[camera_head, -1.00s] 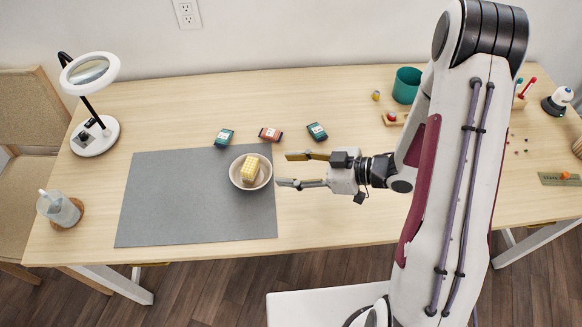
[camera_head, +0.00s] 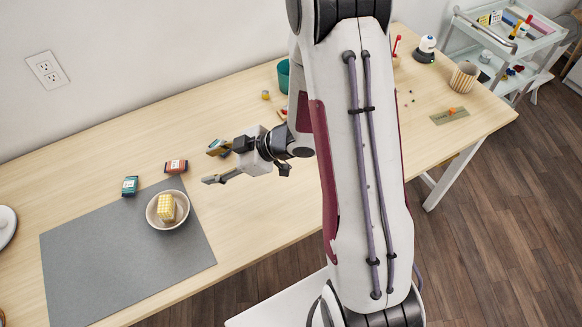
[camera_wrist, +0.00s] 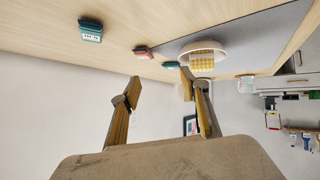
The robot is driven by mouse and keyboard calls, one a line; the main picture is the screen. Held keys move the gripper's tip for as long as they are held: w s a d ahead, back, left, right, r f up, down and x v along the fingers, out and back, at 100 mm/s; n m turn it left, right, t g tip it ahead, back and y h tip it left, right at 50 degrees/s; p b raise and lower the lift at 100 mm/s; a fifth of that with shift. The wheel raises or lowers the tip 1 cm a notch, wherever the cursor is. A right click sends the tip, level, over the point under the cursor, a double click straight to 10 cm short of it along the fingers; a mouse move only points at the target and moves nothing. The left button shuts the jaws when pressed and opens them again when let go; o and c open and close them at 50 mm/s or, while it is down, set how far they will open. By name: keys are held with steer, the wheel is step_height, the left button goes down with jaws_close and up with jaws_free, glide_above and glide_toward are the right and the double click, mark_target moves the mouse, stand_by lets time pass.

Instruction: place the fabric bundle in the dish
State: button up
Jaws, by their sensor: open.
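The fabric bundle (camera_head: 167,205), a yellow and white checked block, is inside the pale round dish (camera_head: 153,220) near the mat's right edge. In the wrist view the bundle (camera_wrist: 201,63) also shows within the dish (camera_wrist: 219,45), appearing upside down. My gripper (camera_head: 213,164) is open and empty, up and to the right of the dish and apart from it. In the wrist view my gripper (camera_wrist: 161,83) has its two fingers spread with nothing between them. The contact of the bundle's underside with the dish is hidden.
A grey mat (camera_head: 110,255) lies under the dish. A teal packet (camera_head: 130,186) and a red packet (camera_head: 176,166) lie behind it, and another teal packet is partly behind my finger. A teal cup (camera_head: 283,75) stands farther back. The mat's left part is clear.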

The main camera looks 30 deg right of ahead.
steer(key=w+d+r+m+t+h, duration=0.2)
steer(key=w+d+r+m+h, duration=0.1)
steer(key=d+r+h, duration=0.4)
steer(key=s+d+r+m+h, duration=0.3)
steer(key=s+d+r+m, duration=0.15)
steer(key=d+r, duration=0.4)
steer(key=s+a+r+m+g, duration=0.1)
steer(key=s+a+r, duration=0.3)
steer(key=s, duration=0.7)
steer(key=s+a+r+m+g+y, duration=0.1)
steer(key=s+a+r+m+g, duration=0.1)
steer(key=s, duration=1)
steer(key=shift+s+a+r+m, duration=0.25)
steer(key=shift+a+r+m, duration=0.65)
steer(key=shift+m, duration=0.25)
